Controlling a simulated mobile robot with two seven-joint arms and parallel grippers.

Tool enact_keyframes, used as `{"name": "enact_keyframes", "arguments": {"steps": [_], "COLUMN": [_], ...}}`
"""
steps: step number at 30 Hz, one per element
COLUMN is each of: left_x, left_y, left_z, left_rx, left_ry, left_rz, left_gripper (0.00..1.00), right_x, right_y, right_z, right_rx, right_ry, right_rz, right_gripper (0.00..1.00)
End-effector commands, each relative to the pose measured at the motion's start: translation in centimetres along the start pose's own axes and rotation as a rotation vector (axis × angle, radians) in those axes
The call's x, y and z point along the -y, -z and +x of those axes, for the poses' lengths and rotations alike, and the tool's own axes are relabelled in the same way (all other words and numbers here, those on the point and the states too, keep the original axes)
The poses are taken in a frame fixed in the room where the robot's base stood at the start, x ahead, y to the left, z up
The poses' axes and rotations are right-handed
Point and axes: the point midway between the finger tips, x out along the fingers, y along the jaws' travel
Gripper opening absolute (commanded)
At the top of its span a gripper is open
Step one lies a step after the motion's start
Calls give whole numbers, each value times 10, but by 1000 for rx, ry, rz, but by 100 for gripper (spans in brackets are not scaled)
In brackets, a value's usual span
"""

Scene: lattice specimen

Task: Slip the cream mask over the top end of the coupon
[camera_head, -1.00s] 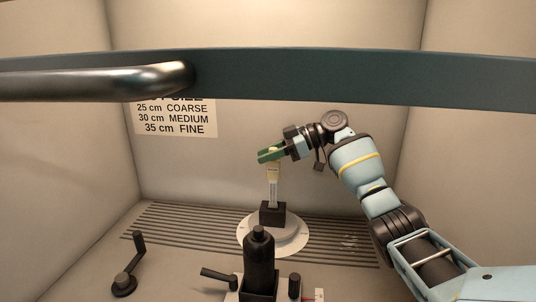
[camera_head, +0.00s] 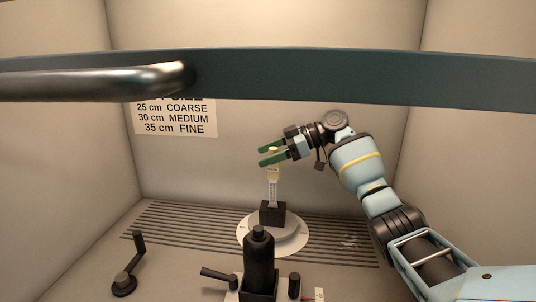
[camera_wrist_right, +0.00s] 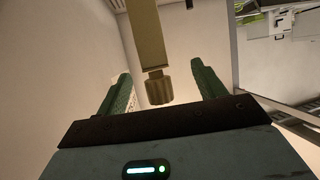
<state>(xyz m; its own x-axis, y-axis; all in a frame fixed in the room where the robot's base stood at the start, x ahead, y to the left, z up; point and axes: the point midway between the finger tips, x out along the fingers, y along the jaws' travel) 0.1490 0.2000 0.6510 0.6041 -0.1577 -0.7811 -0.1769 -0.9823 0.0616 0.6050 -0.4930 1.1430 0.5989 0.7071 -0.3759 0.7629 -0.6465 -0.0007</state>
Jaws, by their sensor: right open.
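The coupon (camera_head: 273,192) is a pale narrow strip standing upright in a black block (camera_head: 272,213) on a round white turntable. The cream mask (camera_head: 273,171) is around the coupon's top end. In the right wrist view the mask (camera_wrist_right: 147,35) shows as a long cream body with a ribbed knob (camera_wrist_right: 158,90) on its end. My right gripper (camera_head: 266,156) has green fingers spread apart at the mask's knob. In the right wrist view the knob lies between the open fingers with gaps on both sides. My left gripper is not in view.
A black bottle-shaped object (camera_head: 259,262) stands in front of the turntable (camera_head: 248,243). A crank-like black handle (camera_head: 125,283) is at the front left. A dark blue bar (camera_head: 350,77) crosses the upper view. The slatted floor left of the turntable is clear.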

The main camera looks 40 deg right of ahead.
Motion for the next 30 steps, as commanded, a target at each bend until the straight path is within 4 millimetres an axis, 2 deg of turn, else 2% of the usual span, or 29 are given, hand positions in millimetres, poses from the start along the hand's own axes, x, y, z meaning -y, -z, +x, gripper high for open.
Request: {"name": "enact_keyframes", "arguments": {"steps": [22,30], "left_x": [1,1], "left_y": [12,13], "left_z": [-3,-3], "left_rx": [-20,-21], "left_ry": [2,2], "left_rz": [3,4], "left_gripper": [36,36], "right_x": [0,0], "right_y": [1,0], "right_z": [-45,-48], "right_rx": [-1,0], "right_ry": [-1,-1], "right_rz": [-1,0], "right_gripper": [69,69]}}
